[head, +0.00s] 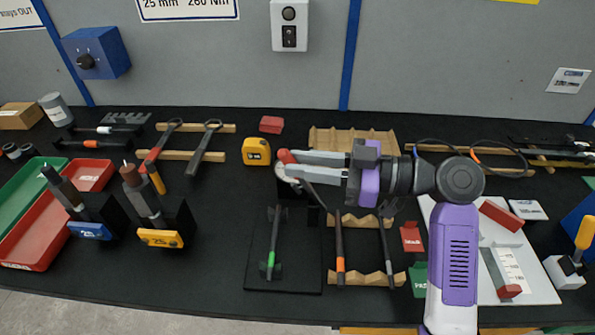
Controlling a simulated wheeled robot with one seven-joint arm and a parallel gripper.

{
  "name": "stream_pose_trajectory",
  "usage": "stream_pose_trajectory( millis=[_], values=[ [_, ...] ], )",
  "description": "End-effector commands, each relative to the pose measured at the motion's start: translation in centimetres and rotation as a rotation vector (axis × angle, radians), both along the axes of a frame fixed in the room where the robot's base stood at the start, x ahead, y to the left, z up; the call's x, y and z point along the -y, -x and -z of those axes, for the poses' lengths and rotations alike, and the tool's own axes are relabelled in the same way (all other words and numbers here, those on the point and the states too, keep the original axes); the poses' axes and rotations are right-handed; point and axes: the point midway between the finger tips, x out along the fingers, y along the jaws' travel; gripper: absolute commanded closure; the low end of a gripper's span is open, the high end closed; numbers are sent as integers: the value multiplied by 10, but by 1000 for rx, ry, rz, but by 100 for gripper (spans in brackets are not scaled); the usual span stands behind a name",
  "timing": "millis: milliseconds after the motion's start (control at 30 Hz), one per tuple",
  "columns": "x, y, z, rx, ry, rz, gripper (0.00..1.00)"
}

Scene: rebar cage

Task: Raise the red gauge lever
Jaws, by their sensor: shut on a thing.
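My gripper (284,168) reaches left from the arm over the middle of the bench, its two pale fingers close together. It is shut on a red rounded piece (286,156) that looks like the end of the red gauge lever. Only a little of this red piece shows at the fingertips, and the fingers hide the rest of the lever. A dark block stands partly hidden below the fingers. In front of it a black plate (300,276) carries a green-handled part (272,250).
A yellow tape measure (256,151) stands just left of the fingertips, and a red block (271,124) lies behind. Tools rest on wooden racks (368,279) to the right of the plate. Two dark holders with blue and yellow labels stand left. A white board (535,283) lies right.

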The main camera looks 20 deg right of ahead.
Motion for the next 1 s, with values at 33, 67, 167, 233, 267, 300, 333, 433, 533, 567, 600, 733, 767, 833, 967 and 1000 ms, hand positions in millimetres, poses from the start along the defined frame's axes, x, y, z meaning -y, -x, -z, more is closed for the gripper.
stream_pose_trajectory(
  millis=[33, 67, 167, 233, 267, 300, 333, 433, 533, 567, 600, 733, 767, 833, 967, 1000],
  values=[
    [0, 1, 3, -2, -3, -2, 100],
    [1, 1, 2, -2, -5, -2, 100],
    [1, 1, 2, -1, -8, -1, 100],
    [1, 1, 2, -1, -8, -1, 100],
    [1, 1, 2, -1, -8, -1, 100],
    [1, 1, 2, -2, -8, -1, 100],
    [1, 1, 2, -2, -8, -1, 100],
    [1, 1, 2, -2, -8, -1, 100],
    [1, 1, 2, -2, -8, -1, 65],
    [1, 1, 2, -1, -7, -1, 59],
    [1, 1, 2, -1, -7, -1, 59],
    [1, 1, 1, 1, -8, 0, 59],
    [1, 1, 1, 1, -8, 0, 59],
    [1, 0, 1, 1, -8, 0, 59],
    [6, 2, 1, 2, -7, 1, 59],
    [10, 4, 1, 2, -7, 2, 59]
  ],
)
